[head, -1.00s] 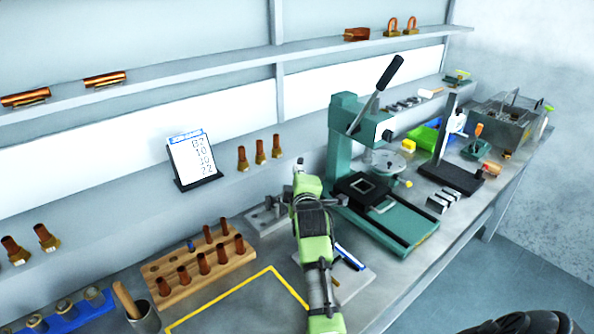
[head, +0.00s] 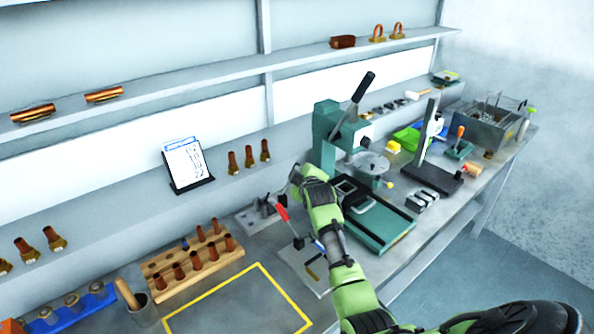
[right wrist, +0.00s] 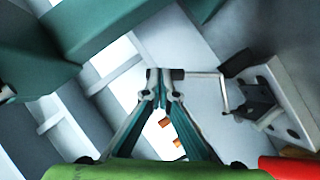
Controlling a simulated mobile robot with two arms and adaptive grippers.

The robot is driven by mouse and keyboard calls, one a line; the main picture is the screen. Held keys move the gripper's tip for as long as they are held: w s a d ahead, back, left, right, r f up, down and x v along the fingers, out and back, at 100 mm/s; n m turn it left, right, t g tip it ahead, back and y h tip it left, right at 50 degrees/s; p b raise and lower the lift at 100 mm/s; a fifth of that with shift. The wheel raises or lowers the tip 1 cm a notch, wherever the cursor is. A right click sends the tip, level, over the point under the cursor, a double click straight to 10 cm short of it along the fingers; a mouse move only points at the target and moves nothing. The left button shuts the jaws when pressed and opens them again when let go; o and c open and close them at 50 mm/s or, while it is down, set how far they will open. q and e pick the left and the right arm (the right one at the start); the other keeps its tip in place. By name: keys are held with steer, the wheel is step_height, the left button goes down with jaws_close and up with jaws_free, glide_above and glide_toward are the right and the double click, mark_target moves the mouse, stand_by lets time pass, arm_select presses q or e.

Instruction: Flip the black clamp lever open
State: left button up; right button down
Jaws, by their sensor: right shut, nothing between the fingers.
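A grey metal fixture block (head: 252,217) with dark clamp parts (head: 265,205) stands on the bench left of my right gripper (head: 296,172). In the right wrist view, the light block (right wrist: 285,100) carries a black clamp (right wrist: 258,105) and a black piece (right wrist: 237,63). A thin bent metal rod (right wrist: 207,74) runs from near the clamp to the fingertips of my right gripper (right wrist: 165,74). The fingers are shut with nothing held; I cannot tell whether the rod touches them. The black lever's exact position is unclear. My left gripper is out of view.
A green press (head: 327,140) with a black-tipped handle stands to the right. A wooden rack (head: 160,268) of copper parts lies left. The yellow-outlined area (head: 215,300) is clear.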

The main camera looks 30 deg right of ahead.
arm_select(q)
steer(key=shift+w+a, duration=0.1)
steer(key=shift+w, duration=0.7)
arm_select(e)
steer(key=shift+w+d+f, duration=0.4)
steer(key=shift+d+f, duration=0.35)
steer(key=shift+d, duration=0.1)
